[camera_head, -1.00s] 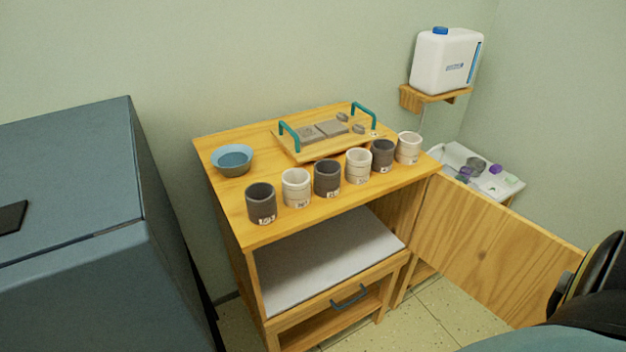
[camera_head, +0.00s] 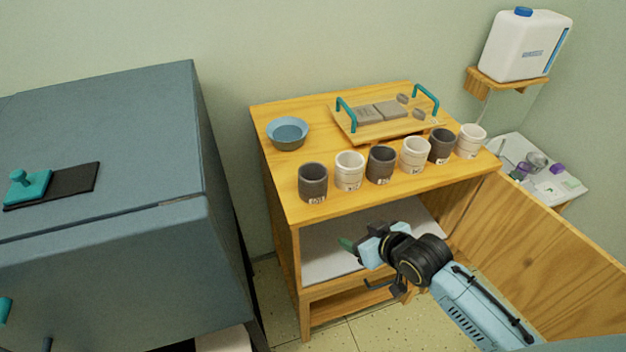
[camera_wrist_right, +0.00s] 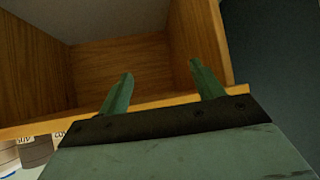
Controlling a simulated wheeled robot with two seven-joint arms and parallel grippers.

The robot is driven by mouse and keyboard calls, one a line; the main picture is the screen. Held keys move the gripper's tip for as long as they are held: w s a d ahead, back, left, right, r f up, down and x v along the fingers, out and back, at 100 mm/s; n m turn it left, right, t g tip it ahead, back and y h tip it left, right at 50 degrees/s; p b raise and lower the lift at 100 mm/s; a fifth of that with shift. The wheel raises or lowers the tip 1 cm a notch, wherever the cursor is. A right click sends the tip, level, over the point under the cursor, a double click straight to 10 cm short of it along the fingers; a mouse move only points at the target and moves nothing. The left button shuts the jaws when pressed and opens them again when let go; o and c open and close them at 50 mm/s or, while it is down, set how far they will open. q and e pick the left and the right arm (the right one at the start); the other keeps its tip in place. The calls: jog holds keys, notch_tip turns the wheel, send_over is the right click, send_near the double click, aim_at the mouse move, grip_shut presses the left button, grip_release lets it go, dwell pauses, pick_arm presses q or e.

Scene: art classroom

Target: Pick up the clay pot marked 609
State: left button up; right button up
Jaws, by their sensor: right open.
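Several clay pots stand upright in a row along the front of the wooden cabinet top, dark and pale alternating. In the head view they are a dark pot (camera_head: 313,181) at the left end, a pale pot (camera_head: 349,171), a dark pot (camera_head: 381,164), a pale pot (camera_head: 414,154), a dark pot (camera_head: 440,146) and a pale pot (camera_head: 471,141). Each has a small label; I cannot surely read which is 609. My right gripper (camera_head: 353,246) is open and empty, below the row in front of the cabinet opening. Its two green fingers (camera_wrist_right: 161,84) show in the wrist view.
A blue bowl (camera_head: 288,134) and a tray (camera_head: 361,131) with teal handles and grey slabs stand behind the pots. The cabinet door (camera_head: 560,255) stands open at right. A large blue-grey cabinet (camera_head: 110,190) fills the left. A white jug (camera_head: 525,45) is on the wall shelf.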

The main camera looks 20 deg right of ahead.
jog(key=w+a+r+n+t+y, duration=0.2)
jog(key=a+r, duration=0.1)
jog(key=r, duration=1.2)
send_near(305, 172)
jog(key=w, duration=0.1)
jog(key=w+f, duration=0.1)
jog(key=w, duration=0.1)
jog(key=shift+w+a+f+t+y+p, duration=0.2)
jog(key=shift+a+t+y+p, duration=0.1)
jog(key=shift+y+p, duration=0.1)
jog(key=shift+f+x, duration=0.15)
jog(key=shift+x, duration=1.2)
jog(key=shift+f+x, duration=0.15)
jog(key=shift+x, duration=1.2)
jog(key=shift+s+a, duration=0.1)
jog(key=shift+s, duration=0.1)
jog(key=shift+c, duration=0.3)
jog(key=c, duration=0.8)
jog(key=shift+r, duration=0.1)
